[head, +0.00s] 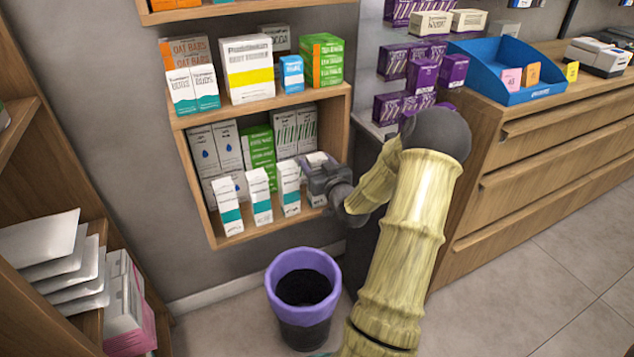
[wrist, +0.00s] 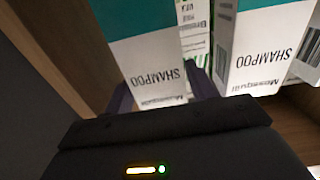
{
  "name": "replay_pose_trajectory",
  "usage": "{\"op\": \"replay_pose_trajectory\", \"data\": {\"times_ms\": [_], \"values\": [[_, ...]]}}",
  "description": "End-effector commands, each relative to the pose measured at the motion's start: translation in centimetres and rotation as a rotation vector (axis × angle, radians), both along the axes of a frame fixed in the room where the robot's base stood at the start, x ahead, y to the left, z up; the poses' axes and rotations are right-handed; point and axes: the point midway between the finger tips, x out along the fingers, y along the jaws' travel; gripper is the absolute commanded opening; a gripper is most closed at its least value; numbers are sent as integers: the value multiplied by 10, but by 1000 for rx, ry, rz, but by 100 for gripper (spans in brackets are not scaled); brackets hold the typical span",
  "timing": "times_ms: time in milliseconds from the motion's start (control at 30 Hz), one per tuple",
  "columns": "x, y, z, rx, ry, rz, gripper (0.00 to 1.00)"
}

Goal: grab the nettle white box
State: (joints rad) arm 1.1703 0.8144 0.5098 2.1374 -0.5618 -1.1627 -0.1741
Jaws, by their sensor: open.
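I cannot read the name nettle on any box. White boxes with green stripes (head: 284,133) stand at the back of the lower shelf; one shows partly between the shampoo boxes in the wrist view (wrist: 194,30). My gripper (head: 316,178) is open at the shelf's right end, by the rightmost white box (head: 317,158), which it partly hides. In the wrist view, a white and teal shampoo box (wrist: 152,70), text upside down, lies ahead between the fingertips of my gripper (wrist: 163,93). I cannot tell whether they touch it.
More white and teal boxes (head: 260,193) stand along the front of the wooden shelf (head: 255,234). In the wrist view, a second shampoo box (wrist: 265,45) is close beside the right finger. A purple-rimmed bin (head: 303,262) stands below. A drawer counter (head: 545,150) is right of my arm.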

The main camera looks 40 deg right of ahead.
Motion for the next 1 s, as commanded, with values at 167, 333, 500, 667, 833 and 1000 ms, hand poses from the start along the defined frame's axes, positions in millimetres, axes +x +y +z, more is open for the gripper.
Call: {"op": "replay_pose_trajectory", "data": {"times_ms": [167,333,500,667,833,1000], "values": [[0,0,0,0,0,0,56],[0,0,0,0,0,0,35],[0,0,0,-1,-1,0,9],[0,0,1,-1,-1,0,9],[-2,1,6,-1,-1,1,9],[-4,2,27,-4,-2,1,9]]}}
